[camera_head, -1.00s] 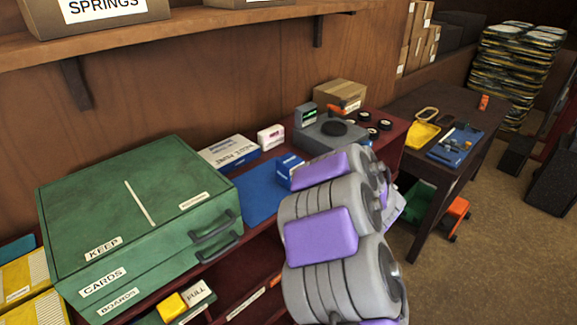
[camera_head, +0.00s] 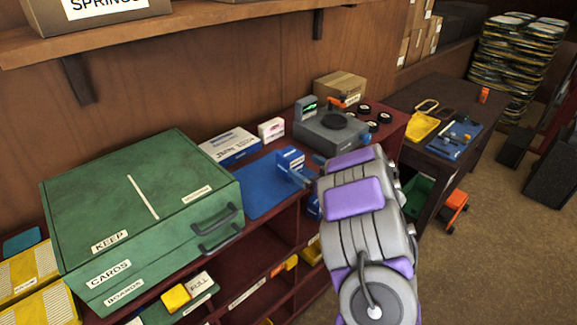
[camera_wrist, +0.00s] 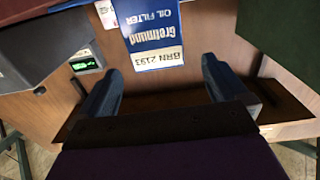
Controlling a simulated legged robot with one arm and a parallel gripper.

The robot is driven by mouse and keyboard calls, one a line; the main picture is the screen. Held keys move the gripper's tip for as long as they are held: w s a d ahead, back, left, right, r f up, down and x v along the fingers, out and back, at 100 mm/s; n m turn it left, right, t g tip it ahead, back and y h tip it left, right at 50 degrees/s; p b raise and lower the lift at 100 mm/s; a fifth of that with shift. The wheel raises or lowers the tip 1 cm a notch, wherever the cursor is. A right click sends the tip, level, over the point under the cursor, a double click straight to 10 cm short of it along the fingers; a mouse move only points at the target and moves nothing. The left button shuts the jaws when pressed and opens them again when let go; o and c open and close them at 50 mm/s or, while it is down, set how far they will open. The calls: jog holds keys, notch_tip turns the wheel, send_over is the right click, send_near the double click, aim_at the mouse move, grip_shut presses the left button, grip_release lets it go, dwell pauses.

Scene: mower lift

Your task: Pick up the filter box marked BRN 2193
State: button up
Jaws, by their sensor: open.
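The filter box marked BRN 2193 (camera_wrist: 152,36) is blue and white and shows upside down in the wrist view, its label readable beyond my fingertips.
A green case (camera_head: 140,215) stands left of the mat. A white and blue carton (camera_head: 230,146) and a small white box (camera_head: 271,130) stand behind it. A grey scale-like device (camera_head: 330,130) with a green display is close to my gripper. Shelves lie below.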

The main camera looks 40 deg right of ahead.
aim_at(299, 160)
jog(key=w, duration=0.1)
jog(key=w+d, duration=0.1)
jog(key=w, duration=0.1)
jog(key=shift+w+f, duration=0.1)
jog(key=shift+f, duration=0.05)
jog(key=w, duration=0.1)
jog(key=w+a, duration=0.1)
jog(key=w, duration=0.1)
jog(key=w+b, duration=0.1)
jog(key=shift+w+a+f, duration=0.2)
jog(key=shift+w+a, duration=0.15)
jog(key=shift+w, duration=0.05)
jog(key=shift+w+d, duration=0.1)
jog(key=shift+w, duration=0.1)
jog(key=shift+s+d, duration=0.1)
jog(key=shift+d, duration=0.3)
jog(key=shift+c, duration=0.8)
jog(key=shift+a, duration=0.35)
jog(key=c, duration=0.6)
jog(key=shift+d, duration=0.2)
jog(key=c, duration=0.5)
jog(key=shift+r, duration=0.1)
